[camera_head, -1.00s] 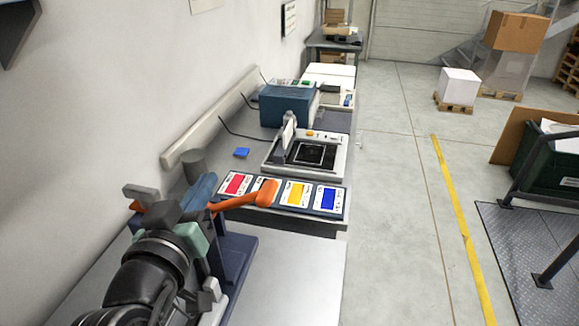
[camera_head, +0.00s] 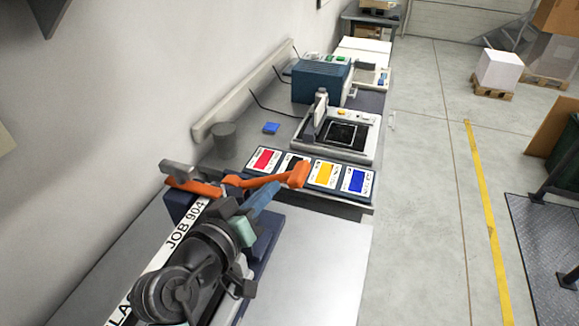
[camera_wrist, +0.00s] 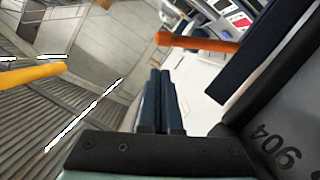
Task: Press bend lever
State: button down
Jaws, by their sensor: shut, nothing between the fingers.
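The bend lever is an orange arm (camera_head: 262,182) with a thicker orange grip at its right end, reaching right from the dark blue bending unit (camera_head: 180,205). A white strip (camera_head: 180,240) marked "JOB 904" lies along this unit, partly hidden by my arm. My gripper (camera_head: 272,190) has its blue fingers shut and empty, just below the lever in the head view. In the wrist view the lever (camera_wrist: 198,42) lies past the tips of my gripper (camera_wrist: 159,73). I cannot tell whether they touch.
Behind the lever stands a row of colored ink cards (camera_head: 312,172). Farther back are a printing unit (camera_head: 345,137) and a blue box (camera_head: 320,80). A grey cup (camera_head: 224,140) stands near the wall. The grey tabletop (camera_head: 325,255) to the right is bare.

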aim_at(289, 178)
jog(key=p+x, duration=0.2)
jog(key=x, duration=0.7)
